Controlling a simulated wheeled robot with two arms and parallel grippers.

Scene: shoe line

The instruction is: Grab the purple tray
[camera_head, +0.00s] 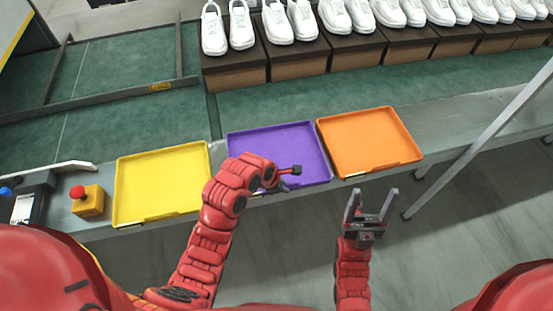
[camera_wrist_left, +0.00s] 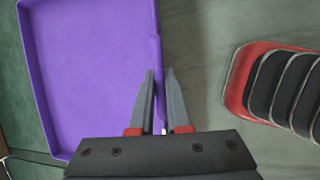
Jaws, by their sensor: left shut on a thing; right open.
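The purple tray (camera_head: 285,146) lies flat between the yellow and orange trays on the grey ledge in the head view. My left gripper (camera_head: 284,184) is at its near edge, partly hidden behind my left wrist. In the left wrist view the purple tray (camera_wrist_left: 92,70) fills the left side, and my left gripper's fingers (camera_wrist_left: 160,100) are on either side of its rim, shut on it. My right gripper (camera_head: 370,204) is open and empty, over the floor in front of the orange tray.
A yellow tray (camera_head: 160,184) lies to the left and an orange tray (camera_head: 368,141) to the right, close to the purple one. A red button box (camera_head: 88,203) is at far left. White shoes on brown boxes (camera_head: 234,67) line the back. A metal post (camera_head: 480,140) slants at right.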

